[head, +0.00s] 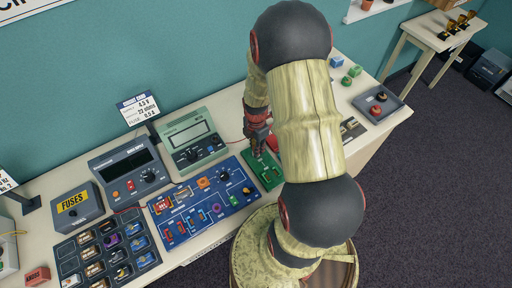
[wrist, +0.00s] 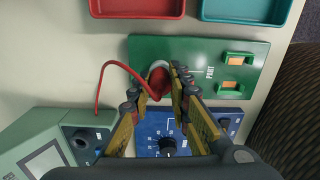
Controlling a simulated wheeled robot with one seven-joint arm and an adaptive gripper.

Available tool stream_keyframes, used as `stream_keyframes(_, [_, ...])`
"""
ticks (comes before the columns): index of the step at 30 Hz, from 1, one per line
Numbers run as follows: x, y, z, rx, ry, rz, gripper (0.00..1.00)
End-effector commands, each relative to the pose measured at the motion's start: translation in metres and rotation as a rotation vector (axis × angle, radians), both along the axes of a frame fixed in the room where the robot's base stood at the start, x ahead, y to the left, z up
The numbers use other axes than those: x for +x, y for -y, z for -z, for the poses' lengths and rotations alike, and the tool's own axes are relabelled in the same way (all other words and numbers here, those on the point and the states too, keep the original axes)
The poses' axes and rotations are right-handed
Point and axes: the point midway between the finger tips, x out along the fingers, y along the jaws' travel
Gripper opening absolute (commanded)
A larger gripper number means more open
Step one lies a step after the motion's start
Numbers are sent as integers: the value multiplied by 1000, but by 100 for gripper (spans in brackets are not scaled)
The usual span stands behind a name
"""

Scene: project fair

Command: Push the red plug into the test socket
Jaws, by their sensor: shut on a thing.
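The red plug (wrist: 158,80) is between the fingertips of my gripper (wrist: 157,86), which is shut on it. A thin red lead (wrist: 100,83) curves away from the plug to the left. The plug is over the left part of a green board (wrist: 205,46). A pale grey round piece (wrist: 158,65), perhaps the test socket, shows at the plug's far side, partly hidden by it. I cannot tell whether the plug touches it or is in it. In the head view my gripper (head: 258,142) points down over the green board (head: 268,176); the plug is not clearly visible there.
The green board also bears two orange parts (wrist: 238,58) at the right. A blue circuit panel (head: 205,198) and a green meter (head: 190,138) are close on the left. A red tray (wrist: 138,8) and a teal tray (wrist: 245,10) lie just beyond the board.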

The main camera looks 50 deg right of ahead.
Motion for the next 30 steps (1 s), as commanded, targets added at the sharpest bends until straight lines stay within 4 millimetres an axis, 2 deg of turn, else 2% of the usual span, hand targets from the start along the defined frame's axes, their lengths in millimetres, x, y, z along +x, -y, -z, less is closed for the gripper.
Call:
stream_keyframes(10, [0, 0, 4, 0, 0, 0, 0])
stream_keyframes(11, [0, 0, 4, 0, 0, 0, 20])
stream_keyframes(12, [0, 0, 4, 0, 0, 0, 22])
stream_keyframes(21, [0, 0, 4, 0, 0, 0, 39])
stream_keyframes(28, [0, 0, 4, 0, 0, 0, 40])
stream_keyframes(30, [0, 0, 4, 0, 0, 0, 44])
